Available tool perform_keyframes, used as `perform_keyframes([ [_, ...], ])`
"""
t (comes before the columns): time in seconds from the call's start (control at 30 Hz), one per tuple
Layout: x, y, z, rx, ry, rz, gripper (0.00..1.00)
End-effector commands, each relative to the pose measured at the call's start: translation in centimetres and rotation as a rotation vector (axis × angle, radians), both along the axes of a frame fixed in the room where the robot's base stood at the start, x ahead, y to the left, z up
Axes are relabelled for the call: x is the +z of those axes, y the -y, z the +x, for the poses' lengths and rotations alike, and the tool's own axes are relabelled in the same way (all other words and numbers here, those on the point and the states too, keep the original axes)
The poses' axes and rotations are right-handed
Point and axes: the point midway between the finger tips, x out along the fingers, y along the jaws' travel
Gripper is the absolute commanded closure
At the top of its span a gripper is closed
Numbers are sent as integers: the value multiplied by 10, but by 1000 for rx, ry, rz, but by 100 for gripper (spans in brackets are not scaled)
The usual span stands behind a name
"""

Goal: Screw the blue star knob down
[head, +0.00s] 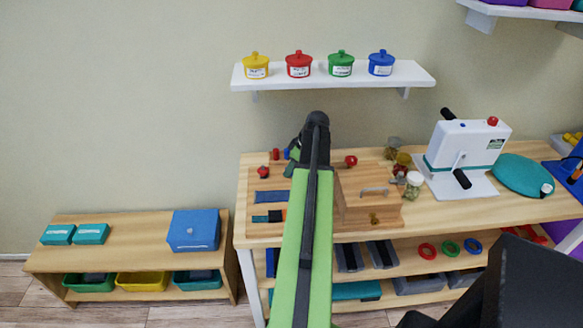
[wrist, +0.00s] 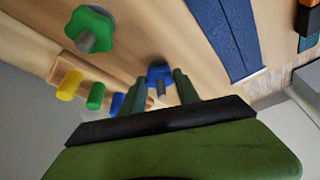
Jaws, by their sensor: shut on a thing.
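The blue star knob (wrist: 160,71) is in the middle of the wrist view, close to the wooden board, with a grey stud showing at its centre. My gripper (wrist: 160,80) has one dark green finger on each side of the knob and is shut on it. The fingers partly cover the knob's sides. I cannot tell how far down the knob sits. In the head view my gripper (head: 293,158) is at the left part of the wooden bench (head: 421,221), mostly hidden behind my arm.
A green star knob (wrist: 90,30) on a grey stud is at the upper left of the wrist view. Yellow (wrist: 68,85), green (wrist: 95,96) and blue (wrist: 118,104) pegs stand close to my left finger. A wooden box with a handle (head: 368,205) stands right of my arm.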

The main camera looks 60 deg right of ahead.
Motion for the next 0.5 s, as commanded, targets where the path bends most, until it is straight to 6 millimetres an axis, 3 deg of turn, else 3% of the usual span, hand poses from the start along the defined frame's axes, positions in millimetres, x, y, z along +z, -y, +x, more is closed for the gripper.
perform_keyframes([
  [0.5, 0, -5, 0, -489, 0, -1, 100],
])
